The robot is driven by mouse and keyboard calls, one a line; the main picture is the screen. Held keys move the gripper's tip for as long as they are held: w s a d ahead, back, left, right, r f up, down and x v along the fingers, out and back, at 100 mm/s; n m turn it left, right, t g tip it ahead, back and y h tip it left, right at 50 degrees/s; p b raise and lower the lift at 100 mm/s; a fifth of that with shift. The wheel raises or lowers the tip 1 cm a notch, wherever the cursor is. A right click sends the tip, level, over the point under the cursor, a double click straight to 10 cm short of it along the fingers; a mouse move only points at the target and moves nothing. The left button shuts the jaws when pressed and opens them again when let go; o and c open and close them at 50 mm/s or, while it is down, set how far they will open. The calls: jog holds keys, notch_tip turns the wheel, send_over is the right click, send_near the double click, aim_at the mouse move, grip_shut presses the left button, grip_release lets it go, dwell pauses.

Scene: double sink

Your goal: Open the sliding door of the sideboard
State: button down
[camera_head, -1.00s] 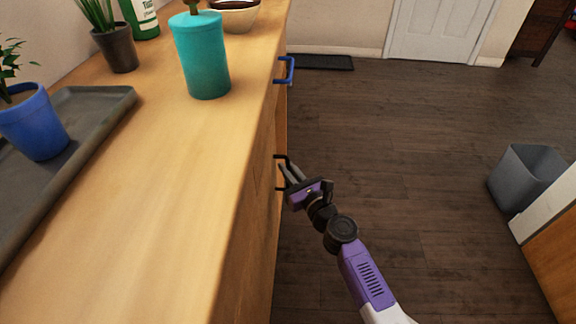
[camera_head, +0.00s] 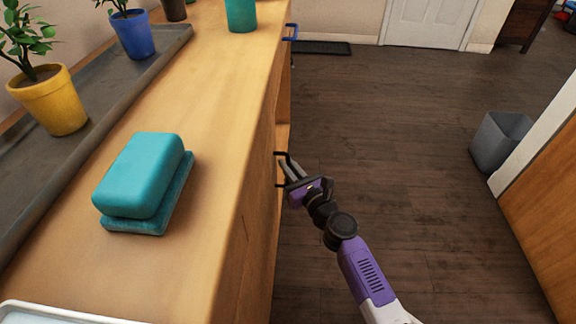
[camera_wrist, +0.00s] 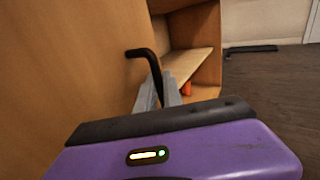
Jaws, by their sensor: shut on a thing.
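The wooden sideboard (camera_head: 215,110) runs along the left of the head view, with its front facing right. Its sliding door (camera_wrist: 60,70) fills the left of the wrist view and carries a black bar handle (camera_head: 281,168). The handle also shows in the wrist view (camera_wrist: 149,60). My gripper (camera_head: 292,172) is shut on this handle at the sideboard's front. Beyond the door's edge, an open compartment with a shelf (camera_wrist: 186,62) shows in the wrist view. A small orange thing (camera_wrist: 187,88) is inside.
On the top are a teal sponge-like block (camera_head: 145,180), a yellow pot (camera_head: 55,103), a blue pot (camera_head: 133,35) and a teal canister (camera_head: 241,14). A grey bin (camera_head: 499,140) stands right; the dark floor between is clear.

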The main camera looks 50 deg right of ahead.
jog(key=shift+s+a, duration=0.1)
jog(key=c, duration=1.8)
grip_release()
jog(key=shift+o, duration=0.2)
jog(key=v, duration=0.7)
jog(key=shift+s, duration=0.35)
jog(key=shift+a, duration=0.1)
